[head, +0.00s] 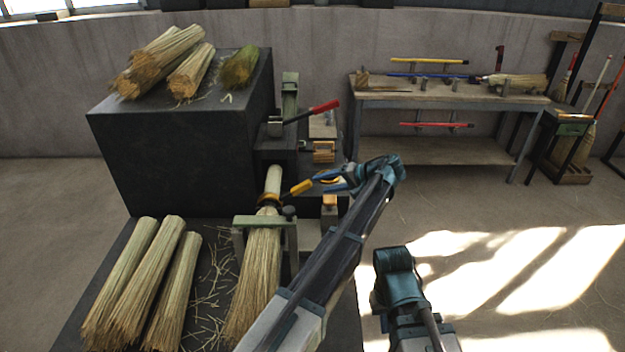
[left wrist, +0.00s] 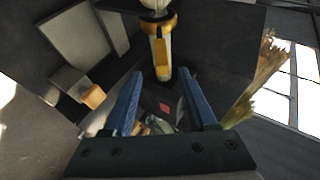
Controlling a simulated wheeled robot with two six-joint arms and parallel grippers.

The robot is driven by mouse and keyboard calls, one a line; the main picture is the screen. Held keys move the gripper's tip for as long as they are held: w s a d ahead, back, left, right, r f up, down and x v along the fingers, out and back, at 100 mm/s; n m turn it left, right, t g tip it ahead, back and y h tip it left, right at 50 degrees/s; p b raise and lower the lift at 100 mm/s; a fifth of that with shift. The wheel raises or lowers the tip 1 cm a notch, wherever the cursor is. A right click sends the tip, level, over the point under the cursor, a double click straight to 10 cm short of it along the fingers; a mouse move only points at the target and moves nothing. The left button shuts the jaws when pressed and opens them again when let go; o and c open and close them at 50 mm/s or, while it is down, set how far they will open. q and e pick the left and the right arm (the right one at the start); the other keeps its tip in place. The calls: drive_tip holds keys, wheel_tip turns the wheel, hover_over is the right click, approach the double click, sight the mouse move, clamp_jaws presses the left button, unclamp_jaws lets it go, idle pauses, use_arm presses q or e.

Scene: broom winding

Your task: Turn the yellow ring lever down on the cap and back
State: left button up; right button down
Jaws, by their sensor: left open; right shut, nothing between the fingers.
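The yellow ring lever (head: 300,188) sticks out to the right from a yellow ring (head: 268,201) around the pale broom bundle (head: 259,265), above a green-grey clamp bar. In the left wrist view the yellow lever (left wrist: 161,58) hangs below its ring (left wrist: 160,24) and ends in a dark tip. My left gripper (head: 328,179) is open, with blue fingers on either side of the lever's end; it also shows in the left wrist view (left wrist: 160,76). I cannot tell whether a finger touches the lever. Only links of my right arm show; its gripper is out of sight.
A red-handled lever (head: 325,107) stands behind the winding spot. A black block (head: 170,150) carries straw bundles at the left, and more bundles (head: 135,280) lie on the front bench. A workbench (head: 450,97) with tools stands at the back right. The floor at right is clear.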

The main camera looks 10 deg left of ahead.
use_arm(q)
drive_tip(key=p+v, duration=0.1)
drive_tip(key=v, duration=0.2)
drive_tip(key=shift+s+d+r, duration=0.15)
drive_tip(key=shift+d+r, duration=0.05)
drive_tip(key=shift+d, duration=0.1)
idle(0.3)
